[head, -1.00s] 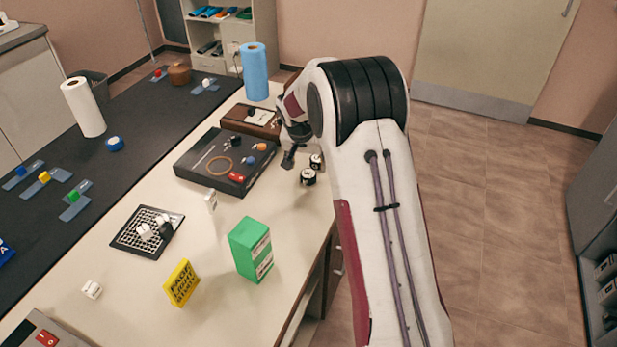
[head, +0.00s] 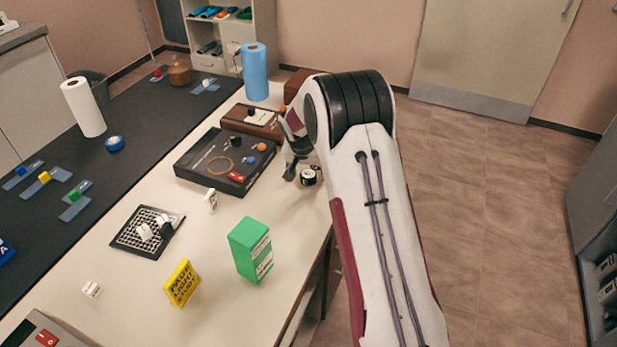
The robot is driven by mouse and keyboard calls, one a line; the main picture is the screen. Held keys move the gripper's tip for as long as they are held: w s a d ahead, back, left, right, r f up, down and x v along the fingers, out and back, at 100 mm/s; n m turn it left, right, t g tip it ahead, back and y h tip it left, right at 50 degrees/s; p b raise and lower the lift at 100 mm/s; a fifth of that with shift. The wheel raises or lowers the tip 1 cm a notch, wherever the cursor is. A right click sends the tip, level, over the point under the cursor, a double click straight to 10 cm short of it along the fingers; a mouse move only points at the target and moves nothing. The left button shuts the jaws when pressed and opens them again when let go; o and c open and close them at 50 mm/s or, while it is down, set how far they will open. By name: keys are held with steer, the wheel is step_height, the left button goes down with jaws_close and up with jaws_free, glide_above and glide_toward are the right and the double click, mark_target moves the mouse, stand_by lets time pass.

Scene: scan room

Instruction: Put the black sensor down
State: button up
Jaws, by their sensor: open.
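My gripper (head: 290,173) is open at the right edge of the cream table, beside the dark control box. It is small here, seen from behind my arm, and I see nothing held in it. A small black-and-white round piece (head: 308,177) stands on the table just right of the gripper. A second one behind it is mostly hidden by my arm. A small black piece (head: 167,229), perhaps the black sensor, sits with white pieces (head: 145,232) on a black gridded tray (head: 126,240) at the left, well apart from the gripper.
The dark control box (head: 200,172) carries knobs, a ring and a red switch. A green box (head: 249,248), a yellow sign (head: 181,283) and a blue roll (head: 254,72) stand on the table (head: 215,290). The table is clear between tray and green box.

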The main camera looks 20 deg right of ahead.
mark_target(308, 175)
stand_by(0.4)
steer(key=c, duration=1.3)
steer(key=shift+r, duration=0.15)
steer(key=shift+r, duration=4.9)
